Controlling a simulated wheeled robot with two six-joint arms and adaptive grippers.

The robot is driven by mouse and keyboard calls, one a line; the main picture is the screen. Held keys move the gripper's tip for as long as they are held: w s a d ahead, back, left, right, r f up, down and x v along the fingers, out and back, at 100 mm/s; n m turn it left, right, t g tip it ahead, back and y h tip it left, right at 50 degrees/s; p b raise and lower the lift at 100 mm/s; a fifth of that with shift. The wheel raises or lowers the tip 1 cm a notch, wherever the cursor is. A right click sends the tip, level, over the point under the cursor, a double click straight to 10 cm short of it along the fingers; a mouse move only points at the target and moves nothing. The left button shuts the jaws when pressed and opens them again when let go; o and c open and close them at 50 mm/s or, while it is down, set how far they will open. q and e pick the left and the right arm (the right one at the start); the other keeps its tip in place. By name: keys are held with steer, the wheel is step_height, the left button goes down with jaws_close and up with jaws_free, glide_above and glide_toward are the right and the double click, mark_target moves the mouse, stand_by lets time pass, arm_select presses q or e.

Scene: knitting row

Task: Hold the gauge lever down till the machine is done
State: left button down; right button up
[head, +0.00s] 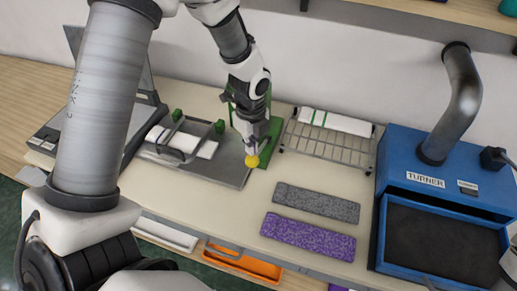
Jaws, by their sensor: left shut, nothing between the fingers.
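The gauge is a green upright device (271,129) at the back middle of the table. A yellow ball knob (252,161), which looks like the end of its lever, shows low in front of it. My left gripper (250,147) is shut and empty, pointing down just above the knob. Its tips seem to meet the knob, but I cannot tell whether they press on it. The gripper and wrist hide most of the lever and part of the gauge. My right gripper is not in view.
A grey plate with a clamp frame (188,147) stands left of the gauge. A wire rack (328,146) stands right of it. Grey (316,203) and purple (308,237) knitted strips lie in front. A blue machine labelled TURNER (425,181) fills the right side.

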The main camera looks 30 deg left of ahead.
mark_target(251, 166)
arm_select(q)
steer(key=c, duration=1.5)
jaws_free()
steer(key=shift+f+b, duration=0.85)
steer(key=shift+f, duration=1.15)
steer(key=shift+s+d+f+b, duration=0.1)
steer(key=shift+s+f+b, duration=0.1)
steer(key=shift+f+b, duration=0.65)
steer(key=shift+s+f+b, duration=0.15)
steer(key=shift+f+b, duration=0.2)
steer(key=shift+f, duration=0.95)
steer(key=shift+r, duration=0.1)
